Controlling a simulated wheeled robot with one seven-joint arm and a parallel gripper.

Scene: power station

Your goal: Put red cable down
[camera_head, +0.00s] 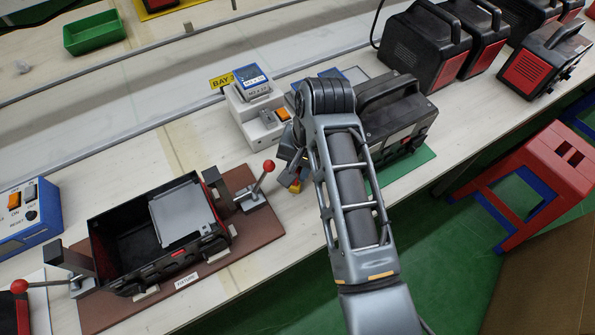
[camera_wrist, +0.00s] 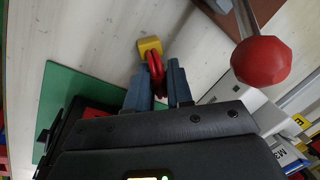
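The red cable (camera_wrist: 155,73) shows in the wrist view as a short red loop between my gripper's fingertips (camera_wrist: 161,77). A yellow block-shaped piece (camera_wrist: 150,48) is at its far end. My gripper is closed around the red loop and points down over the pale bench. In the head view my gripper (camera_head: 293,172) is beside the black power unit (camera_head: 392,118), partly hidden by my arm. The yellow piece also shows there (camera_head: 295,187), but the red cable is hard to make out. I cannot tell whether the yellow piece touches the bench.
A red-knobbed lever (camera_head: 268,166) stands left of my gripper on a brown fixture board (camera_head: 235,262) with an open black case (camera_head: 125,245). A white device with a blue display (camera_head: 252,82) is behind. A green mat (camera_head: 415,165) lies under the power unit. Bare bench separates board and mat.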

